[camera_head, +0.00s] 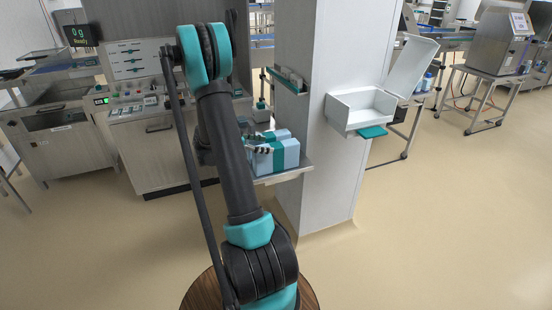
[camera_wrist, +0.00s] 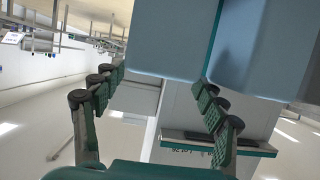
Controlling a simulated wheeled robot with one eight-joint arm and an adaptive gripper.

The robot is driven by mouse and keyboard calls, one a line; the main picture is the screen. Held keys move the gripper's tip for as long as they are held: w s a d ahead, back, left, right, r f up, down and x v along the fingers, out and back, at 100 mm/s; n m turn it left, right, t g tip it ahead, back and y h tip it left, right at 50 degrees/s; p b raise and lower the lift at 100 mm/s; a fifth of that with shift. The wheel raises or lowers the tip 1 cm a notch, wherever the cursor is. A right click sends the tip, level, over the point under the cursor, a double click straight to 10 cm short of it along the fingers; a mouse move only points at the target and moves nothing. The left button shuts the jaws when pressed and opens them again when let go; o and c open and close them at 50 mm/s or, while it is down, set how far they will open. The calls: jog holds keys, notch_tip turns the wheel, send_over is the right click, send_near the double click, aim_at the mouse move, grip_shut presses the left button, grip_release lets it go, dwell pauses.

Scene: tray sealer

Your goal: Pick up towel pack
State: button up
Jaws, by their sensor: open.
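Light blue towel packs (camera_head: 286,156) with teal bands sit together on a small metal shelf beside the pillar in the head view. In the wrist view one pack (camera_wrist: 168,42) fills the upper middle, and a second bluish block (camera_wrist: 268,48) stands close to its right, with a teal strip between them. My gripper (camera_wrist: 160,82) is open, its teal-padded fingers pointing at the near end of the first pack, one fingertip near each side edge. I cannot tell whether either finger touches it. In the head view my arm partly hides the packs' left side.
A white pillar (camera_head: 322,130) stands right behind the shelf (camera_head: 290,174). An open white box (camera_head: 362,110) is mounted on the pillar. A control panel machine (camera_head: 140,110) stands left of my arm. The floor (camera_head: 450,230) at right is clear.

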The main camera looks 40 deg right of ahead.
aim_at(273, 146)
jog(key=shift+x, duration=2.75)
jog(key=shift+s+r, duration=0.1)
jog(key=shift+s, duration=0.05)
grip_shut()
